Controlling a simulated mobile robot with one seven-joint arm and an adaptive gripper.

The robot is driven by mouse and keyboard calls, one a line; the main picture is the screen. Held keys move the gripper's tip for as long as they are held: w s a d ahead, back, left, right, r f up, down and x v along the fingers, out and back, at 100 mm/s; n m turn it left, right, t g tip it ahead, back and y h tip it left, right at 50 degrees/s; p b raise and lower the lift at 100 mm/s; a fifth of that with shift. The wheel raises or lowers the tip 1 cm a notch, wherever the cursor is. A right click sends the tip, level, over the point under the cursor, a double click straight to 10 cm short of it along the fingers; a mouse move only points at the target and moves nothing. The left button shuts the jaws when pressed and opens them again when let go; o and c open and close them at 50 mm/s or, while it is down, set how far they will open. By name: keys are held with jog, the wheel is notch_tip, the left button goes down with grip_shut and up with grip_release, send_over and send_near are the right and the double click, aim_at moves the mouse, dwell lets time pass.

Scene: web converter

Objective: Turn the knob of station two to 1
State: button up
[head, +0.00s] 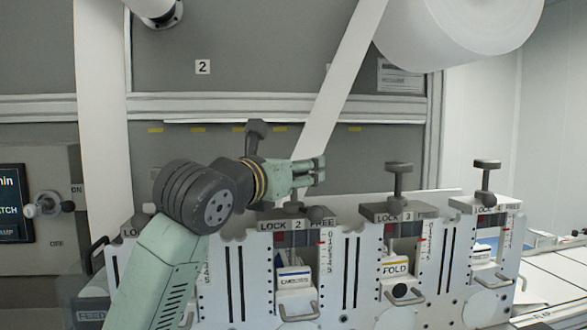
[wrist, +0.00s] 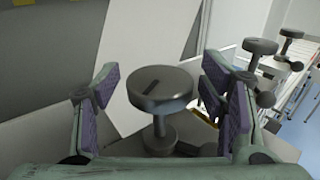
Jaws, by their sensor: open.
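The station two unit (head: 297,225) bears a "LOCK 2 FREE" plate in the head view, with a red mark and a scale below it. In the head view my gripper (head: 316,171) is above this unit and hides most of its knob. In the wrist view a dark grey round knob (wrist: 160,84) with a dark slot mark stands upright on a stem. My open fingers are on either side of it, with a visible gap on both sides. The number that the knob is set to cannot be read.
The station three knob (head: 398,179) stands to the right, with another knob (head: 487,176) farther right. A white web strip (head: 336,85) runs down behind my gripper from a large roll (head: 455,30). A grey panel (head: 385,150) stands behind.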

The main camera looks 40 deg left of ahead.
jog(key=v, duration=1.2)
